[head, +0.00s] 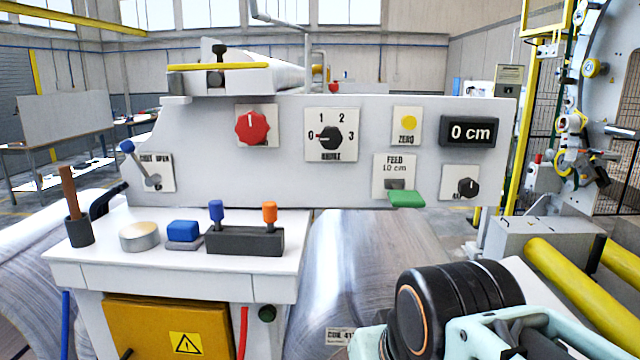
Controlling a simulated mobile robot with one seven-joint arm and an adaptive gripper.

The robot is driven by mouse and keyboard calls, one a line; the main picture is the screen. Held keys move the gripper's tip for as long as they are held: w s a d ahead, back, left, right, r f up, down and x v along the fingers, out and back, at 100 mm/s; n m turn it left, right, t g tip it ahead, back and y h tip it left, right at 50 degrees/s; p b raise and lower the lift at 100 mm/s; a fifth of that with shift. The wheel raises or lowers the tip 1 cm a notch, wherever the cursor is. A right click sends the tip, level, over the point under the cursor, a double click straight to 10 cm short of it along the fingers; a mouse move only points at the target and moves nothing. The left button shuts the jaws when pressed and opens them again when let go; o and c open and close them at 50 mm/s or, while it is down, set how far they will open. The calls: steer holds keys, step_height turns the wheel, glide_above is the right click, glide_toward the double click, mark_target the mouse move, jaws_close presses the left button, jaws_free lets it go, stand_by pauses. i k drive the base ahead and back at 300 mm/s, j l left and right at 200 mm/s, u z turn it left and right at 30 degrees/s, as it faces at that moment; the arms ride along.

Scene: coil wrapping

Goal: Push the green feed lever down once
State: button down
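The green feed lever (406,198) sticks out of the slot in a white plate marked FEED 10 cm (394,168), on the front of the grey machine panel. Its flat green paddle is right of the panel's middle, below the plate. My gripper (490,335) is at the bottom right, below and in front of the lever and well apart from it. Only its pale teal linkage and a black rounded body show. Its fingertips are not clearly visible, so its opening cannot be told.
A display (469,132) reads 0 cm. A yellow ZERO button (408,123), a black dial (330,138), a red knob (252,128) and a small black knob (467,187) surround the lever. A white side table (150,262) with joysticks stands left. Yellow rollers (575,285) lie right.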

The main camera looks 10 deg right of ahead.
mark_target(399, 197)
steer(key=k+z, duration=0.45)
steer(key=k+l+z, duration=0.1)
steer(key=k, duration=0.3)
steer(key=i+j+u, duration=0.1)
steer(key=i, duration=0.3)
